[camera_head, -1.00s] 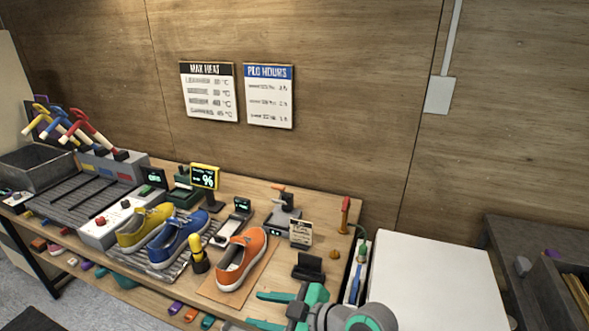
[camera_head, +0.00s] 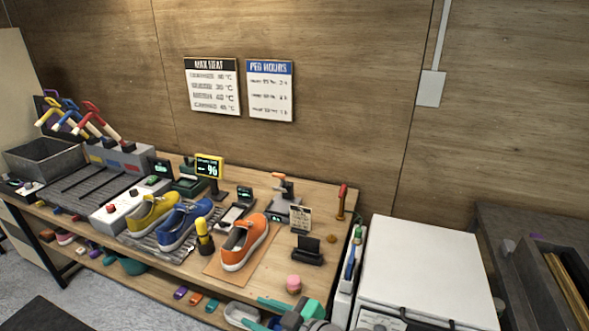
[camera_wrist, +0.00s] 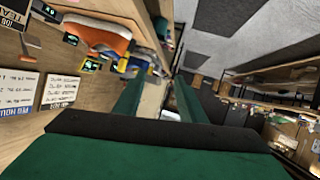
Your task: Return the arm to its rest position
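My gripper (camera_head: 262,313) shows at the bottom edge of the head view, by the front right edge of the wooden workbench (camera_head: 322,272). In the wrist view my gripper (camera_wrist: 158,92) has its two green fingers apart, with nothing between them. The arm behind it is mostly cut off by the picture's edge. An orange sneaker (camera_head: 246,243) stands on a brown mat, beyond and left of the gripper. A blue sneaker (camera_head: 183,226) and a yellow sneaker (camera_head: 152,212) stand on a rack further left.
A pink round item (camera_head: 294,284) sits on the bench just beyond the gripper. A white cabinet (camera_head: 420,265) stands right of the bench. A yellow-and-black bottle (camera_head: 205,240) stands between the blue and orange sneakers. A lower shelf below the bench holds small coloured items.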

